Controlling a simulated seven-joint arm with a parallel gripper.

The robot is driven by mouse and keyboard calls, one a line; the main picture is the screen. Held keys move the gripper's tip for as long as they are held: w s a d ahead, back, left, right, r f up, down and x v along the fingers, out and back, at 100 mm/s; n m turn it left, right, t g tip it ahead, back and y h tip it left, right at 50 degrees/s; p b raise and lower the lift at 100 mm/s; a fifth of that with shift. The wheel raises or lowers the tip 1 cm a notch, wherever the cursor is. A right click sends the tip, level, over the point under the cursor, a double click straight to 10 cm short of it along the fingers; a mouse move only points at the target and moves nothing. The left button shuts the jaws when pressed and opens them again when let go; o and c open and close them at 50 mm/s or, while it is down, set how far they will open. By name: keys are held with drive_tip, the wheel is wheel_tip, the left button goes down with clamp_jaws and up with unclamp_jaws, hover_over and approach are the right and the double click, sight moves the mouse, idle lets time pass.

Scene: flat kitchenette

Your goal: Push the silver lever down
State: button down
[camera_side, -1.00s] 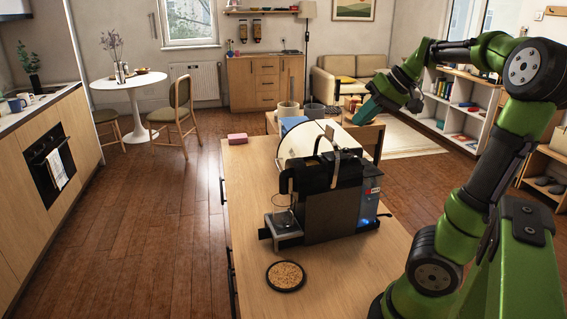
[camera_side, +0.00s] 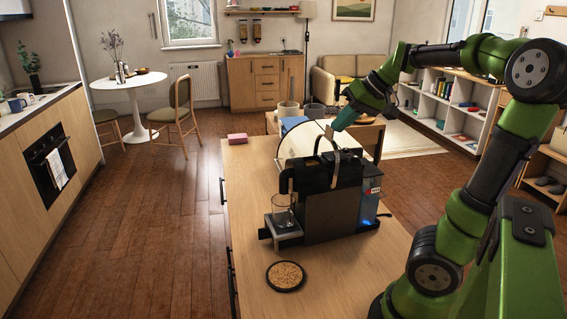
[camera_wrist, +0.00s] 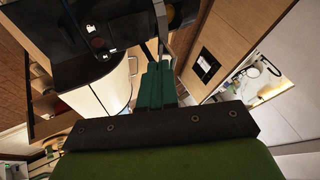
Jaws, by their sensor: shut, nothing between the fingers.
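The black coffee machine (camera_side: 325,205) stands on the wooden counter. Its silver lever (camera_side: 336,165) stands up at the top, beside a dark arched handle. In the wrist view the lever (camera_wrist: 161,22) shows as a thin silver bar just beyond my fingertips. My gripper (camera_side: 335,127) is shut and empty, with teal fingers pointing down and left above the lever. In the wrist view the closed fingers (camera_wrist: 158,66) are close to the lever; I cannot tell whether they touch it.
A glass (camera_side: 282,208) stands on the machine's drip tray. A round coaster (camera_side: 285,276) lies in front. A white rounded appliance (camera_side: 298,141) stands close behind the machine. The counter's front is mostly clear.

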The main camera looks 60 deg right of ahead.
drive_tip(key=shift+w+a+r, duration=0.15)
drive_tip(key=shift+w+a, duration=0.2)
drive_tip(key=shift+a, duration=0.05)
drive_tip(key=w+a+g+h, duration=0.1)
drive_tip(key=w+a, duration=0.1)
drive_tip(key=w+a+n+g+h, duration=0.1)
drive_tip(key=a+g+h, duration=0.1)
drive_tip(key=w+a+f+g+h, duration=0.1)
drive_tip(key=w+a+h, duration=0.1)
drive_tip(key=shift+w+a+n+g, duration=0.3)
drive_tip(key=shift+a, duration=0.1)
drive_tip(key=shift+w+a+f+n+g+h, duration=0.35)
drive_tip(key=shift+w+a+f+g+h, duration=0.55)
drive_tip(key=shift+f+h, duration=0.4)
drive_tip(key=shift+w+a+f+n+g+h, duration=0.4)
drive_tip(key=shift+w+a+f+g+h, duration=0.4)
drive_tip(key=shift+a+f+h, duration=0.4)
drive_tip(key=shift+w+a+f+n+g+h, duration=0.35)
drive_tip(key=shift+w+a+f+g+h, duration=0.45)
drive_tip(key=shift+f+h, duration=0.6)
drive_tip(key=shift+s, duration=0.1)
drive_tip(key=shift+r, duration=0.1)
